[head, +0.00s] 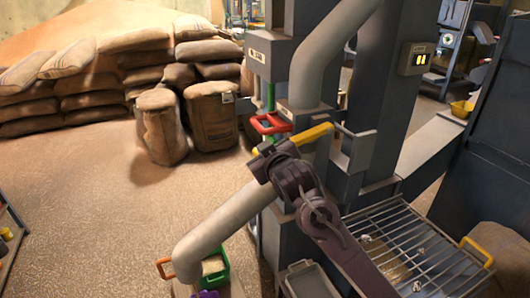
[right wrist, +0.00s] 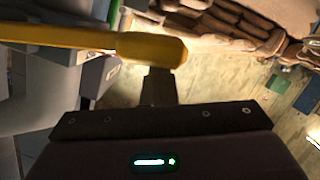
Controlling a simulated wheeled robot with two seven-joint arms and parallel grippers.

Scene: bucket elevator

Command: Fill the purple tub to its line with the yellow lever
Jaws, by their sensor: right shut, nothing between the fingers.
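The yellow lever (head: 306,136) sticks out to the left from the grey elevator housing; in the right wrist view its bar and rounded end (right wrist: 130,47) cross the upper left. My right gripper (head: 262,149) is at the lever's left end. In the right wrist view the gripper (right wrist: 158,86) is shut and empty, its tips right at the lever's rounded end; I cannot tell whether they touch. The purple tub (head: 207,294) shows only as a sliver at the bottom edge, so its line and contents are hidden. My left gripper is out of view.
A pale spout (head: 225,222) slopes down toward a green tub (head: 220,278) holding grain. A red handle (head: 270,123) sits just behind the yellow lever, and an orange handle (head: 165,268) is by the spout's end. A barred grate (head: 405,243) lies at right. Sacks (head: 165,125) stand at left.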

